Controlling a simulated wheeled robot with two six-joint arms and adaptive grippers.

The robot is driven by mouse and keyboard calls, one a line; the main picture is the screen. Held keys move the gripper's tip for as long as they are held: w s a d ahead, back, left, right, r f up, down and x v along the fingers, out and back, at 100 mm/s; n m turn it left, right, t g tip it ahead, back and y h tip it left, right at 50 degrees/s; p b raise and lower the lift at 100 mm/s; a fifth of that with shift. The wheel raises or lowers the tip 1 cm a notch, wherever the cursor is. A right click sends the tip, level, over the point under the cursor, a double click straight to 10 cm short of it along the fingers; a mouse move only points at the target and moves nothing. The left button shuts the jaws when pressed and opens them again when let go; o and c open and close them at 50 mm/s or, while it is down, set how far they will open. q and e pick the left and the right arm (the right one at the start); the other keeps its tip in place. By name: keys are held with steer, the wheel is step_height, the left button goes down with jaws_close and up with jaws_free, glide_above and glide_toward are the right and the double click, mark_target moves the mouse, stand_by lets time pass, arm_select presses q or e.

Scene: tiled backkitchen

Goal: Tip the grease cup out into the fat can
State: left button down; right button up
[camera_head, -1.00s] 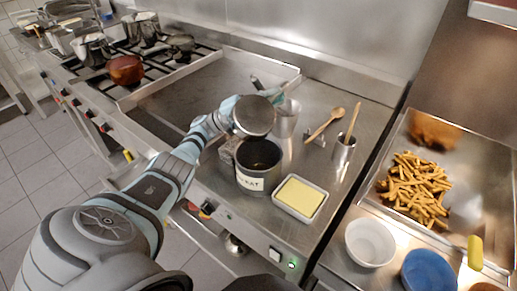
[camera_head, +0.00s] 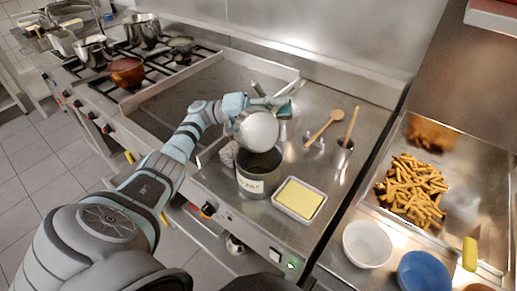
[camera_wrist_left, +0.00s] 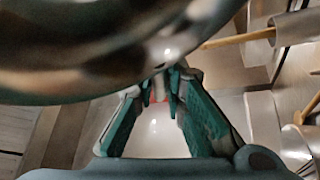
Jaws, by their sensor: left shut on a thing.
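My left gripper (camera_head: 277,106) is shut on the grease cup (camera_head: 259,131), a round metal cup, and holds it above the fat can. The cup is steeply tilted, with a bright round metal face toward the head camera. I cannot see its contents or any flow. The fat can (camera_head: 252,187), a dark pot with a white label, stands upright on the steel counter, its mouth partly hidden by the cup. In the left wrist view the cup's curved metal body (camera_wrist_left: 80,55) fills the top, beyond the fingers (camera_wrist_left: 168,95). My right gripper is out of view.
A butter dish (camera_head: 299,198) stands right of the can. A wooden spoon (camera_head: 322,128) and a metal pot holding a wooden handle (camera_head: 343,154) are behind it. White (camera_head: 367,244) and blue (camera_head: 424,271) bowls and a fries tray (camera_head: 471,184) lie right.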

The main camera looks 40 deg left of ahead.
arm_select(q)
steer(key=shift+f, duration=0.25)
stand_by(0.6)
steer(key=shift+d+r, duration=0.15)
steer(key=shift+r, duration=0.05)
steer(key=s+d+f+m+y+p, duration=0.3)
steer(key=s+d+m+y+p, duration=0.1)
steer(key=d+m+y, duration=0.3)
steer(key=s+d+f+m+y+p, duration=0.4)
steer(key=d+m, duration=0.4)
steer(key=d, duration=0.3)
steer(key=s+y+p, duration=0.1)
steer(key=s+y, duration=0.1)
steer(key=shift+f+m+y, duration=0.3)
steer(key=shift+y, duration=0.1)
